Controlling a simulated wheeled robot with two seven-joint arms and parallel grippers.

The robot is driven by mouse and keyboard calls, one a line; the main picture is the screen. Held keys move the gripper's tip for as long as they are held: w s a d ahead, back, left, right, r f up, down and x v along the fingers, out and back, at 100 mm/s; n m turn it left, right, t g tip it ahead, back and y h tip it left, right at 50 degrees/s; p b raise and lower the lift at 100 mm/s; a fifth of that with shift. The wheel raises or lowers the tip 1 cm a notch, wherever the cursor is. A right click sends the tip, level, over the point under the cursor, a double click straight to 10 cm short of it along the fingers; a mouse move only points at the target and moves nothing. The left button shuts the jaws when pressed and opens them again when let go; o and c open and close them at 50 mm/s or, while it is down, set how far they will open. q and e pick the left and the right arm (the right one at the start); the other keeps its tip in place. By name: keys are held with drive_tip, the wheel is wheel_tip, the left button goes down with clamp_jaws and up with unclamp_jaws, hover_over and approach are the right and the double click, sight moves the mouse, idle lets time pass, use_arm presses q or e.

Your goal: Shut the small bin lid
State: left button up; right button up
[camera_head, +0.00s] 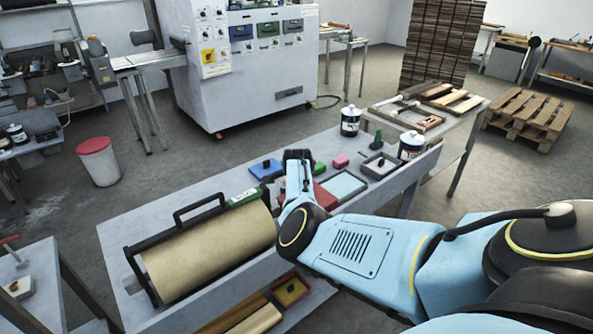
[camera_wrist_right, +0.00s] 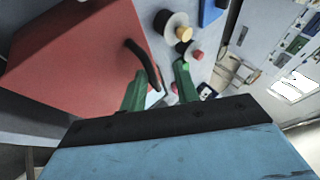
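A red panel (camera_wrist_right: 75,60) with a curved black handle (camera_wrist_right: 145,65) fills the left of the right wrist view; it looks like the small bin's lid. In the head view a red surface (camera_head: 325,197) shows on the bench, partly behind my right gripper (camera_head: 298,160). In the wrist view my right gripper (camera_wrist_right: 162,85) has its green fingers apart, with the handle's end close to the left finger. I cannot tell whether they touch, nor how far the lid stands open. The bin body is mostly hidden. My left gripper is not in view.
A large brown roll (camera_head: 210,250) in a black frame lies on the bench's left. A blue block (camera_head: 266,169), a grey tray (camera_head: 380,165) and cans (camera_head: 350,121) stand around the gripper. A white bin with a red top (camera_head: 97,160) stands on the floor.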

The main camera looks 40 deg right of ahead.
drive_tip(key=p+v, duration=0.2)
drive_tip(key=v, duration=0.9)
drive_tip(key=shift+s+a+r, duration=0.2)
drive_tip(key=shift+r, duration=0.1)
